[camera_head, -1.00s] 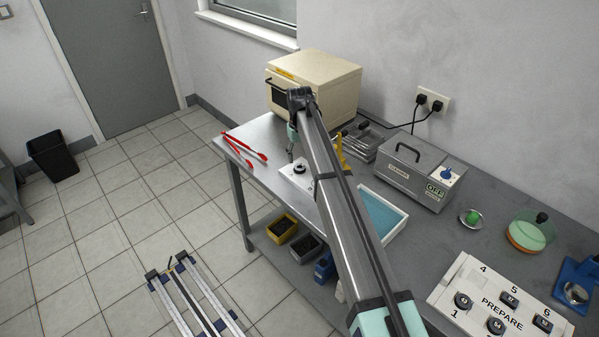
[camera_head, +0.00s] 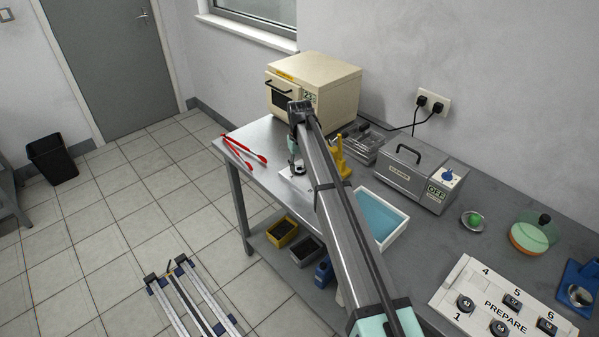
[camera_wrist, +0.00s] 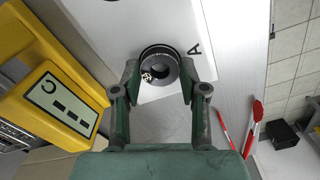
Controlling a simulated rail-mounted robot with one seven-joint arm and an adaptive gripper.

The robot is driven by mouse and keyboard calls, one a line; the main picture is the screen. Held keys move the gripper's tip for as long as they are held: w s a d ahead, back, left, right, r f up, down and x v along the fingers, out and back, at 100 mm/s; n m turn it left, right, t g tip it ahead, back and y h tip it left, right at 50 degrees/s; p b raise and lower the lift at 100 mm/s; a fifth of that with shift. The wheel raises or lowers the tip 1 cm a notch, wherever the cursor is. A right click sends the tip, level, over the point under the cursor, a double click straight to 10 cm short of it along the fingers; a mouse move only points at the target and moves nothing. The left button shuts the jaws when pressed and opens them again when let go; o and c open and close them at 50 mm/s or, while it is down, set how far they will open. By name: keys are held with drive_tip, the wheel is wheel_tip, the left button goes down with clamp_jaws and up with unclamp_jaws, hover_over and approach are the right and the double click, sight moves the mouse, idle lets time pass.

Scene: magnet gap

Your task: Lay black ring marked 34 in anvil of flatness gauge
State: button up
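A dark ring (camera_head: 299,168) lies at a white plate on the bench, and the wrist view shows it close up (camera_wrist: 160,68) beside a letter A. It bears a small pale mark that I cannot read for certain. My gripper (camera_wrist: 160,66) points down over it, one fingertip on each side, with what look like narrow gaps. It also shows in the head view (camera_head: 294,160), partly hidden by my arm. The yellow flatness gauge (camera_head: 341,158) stands just right of the plate; its display panel (camera_wrist: 62,103) shows at left in the wrist view. Its anvil is not clearly visible.
A PREPARE board (camera_head: 503,304) with several dark rings lies at the bench's right front. A blue-filled tray (camera_head: 404,222), grey box (camera_head: 414,180) and cream oven (camera_head: 335,85) stand along the bench. Red tongs (camera_head: 240,148) lie on the left end.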

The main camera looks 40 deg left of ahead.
drive_tip(key=shift+r+p, duration=1.05)
drive_tip(key=shift+r, duration=1.4)
drive_tip(key=shift+r, duration=0.1)
